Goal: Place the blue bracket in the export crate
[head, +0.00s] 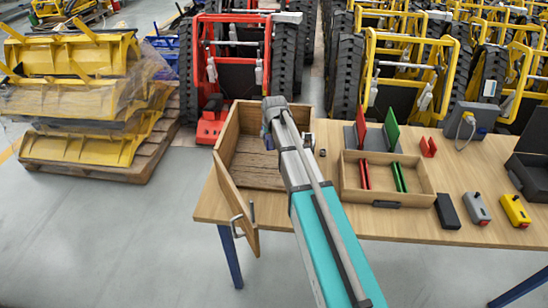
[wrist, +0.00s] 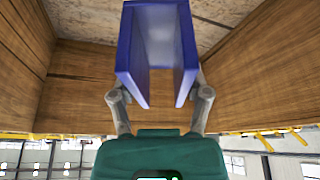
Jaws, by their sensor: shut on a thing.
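The blue bracket (wrist: 130,68) is a U-shaped piece, held between the fingers of my gripper (wrist: 160,97) in the wrist view. My gripper is shut on it. Wooden walls surround it on both sides and behind, so it is inside the wooden crate (head: 228,135). This crate stands at the table's left end, with its hinged front door (head: 236,203) swung open; I see no label on it. In the head view my arm reaches over the crate, and my own wrist mostly hides the bracket. I cannot tell whether the bracket touches the crate floor.
A shallow wooden tray (head: 427,191) with red and green parts stands right of the crate on the table (head: 330,216). Upright red and green plates are behind it. Black, grey and yellow small devices (head: 515,210) lie at the right. Tracked carriers (head: 240,60) stand behind the table.

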